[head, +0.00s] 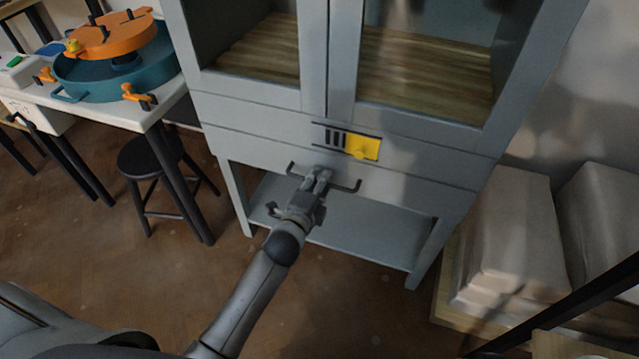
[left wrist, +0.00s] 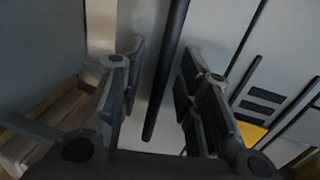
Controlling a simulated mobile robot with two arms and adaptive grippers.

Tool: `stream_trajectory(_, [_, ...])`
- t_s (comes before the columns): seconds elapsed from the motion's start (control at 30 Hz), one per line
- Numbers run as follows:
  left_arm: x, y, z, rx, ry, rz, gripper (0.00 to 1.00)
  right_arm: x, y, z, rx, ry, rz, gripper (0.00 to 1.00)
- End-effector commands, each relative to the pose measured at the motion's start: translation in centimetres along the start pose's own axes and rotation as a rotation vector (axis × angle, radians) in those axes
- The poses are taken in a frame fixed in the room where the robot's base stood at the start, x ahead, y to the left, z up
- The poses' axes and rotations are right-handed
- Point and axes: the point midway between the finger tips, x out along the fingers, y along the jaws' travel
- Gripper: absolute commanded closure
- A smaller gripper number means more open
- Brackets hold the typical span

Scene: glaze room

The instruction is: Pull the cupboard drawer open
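The grey cupboard (head: 317,105) stands in the middle of the head view, with glazed doors above and a drawer (head: 410,190) below them. The drawer front looks flush with the cupboard. Its dark bar handle (head: 346,188) runs across the front. My left gripper (head: 321,174) is at the middle of the handle. In the left wrist view the handle bar (left wrist: 168,70) lies between the two spread fingers of my left gripper (left wrist: 160,98), with gaps visible on both sides. The fingers hide the handle's middle in the head view. My right gripper is not in view.
A yellow label (head: 362,147) is above the handle. A white table (head: 152,115) with a teal and orange device (head: 115,65) and a black stool (head: 150,155) stand at left. Wrapped blocks (head: 510,235) are at right. Floor in front of the cupboard looks clear.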

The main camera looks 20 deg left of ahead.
Motion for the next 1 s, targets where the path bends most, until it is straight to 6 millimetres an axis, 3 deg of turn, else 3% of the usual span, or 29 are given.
stream_trajectory(0.37, [0.55, -0.02, -0.03, 0.000, 0.000, 0.000, 0.68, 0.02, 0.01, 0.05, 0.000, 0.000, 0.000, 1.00])
stream_trajectory(0.63, [0.53, -0.02, -0.02, 0.000, 0.000, 0.000, 1.00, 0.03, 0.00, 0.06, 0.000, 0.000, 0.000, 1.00])
stream_trajectory(1.0, [0.56, 0.00, -0.02, 0.000, 0.000, 0.001, 1.00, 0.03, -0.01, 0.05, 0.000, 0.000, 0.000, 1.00])
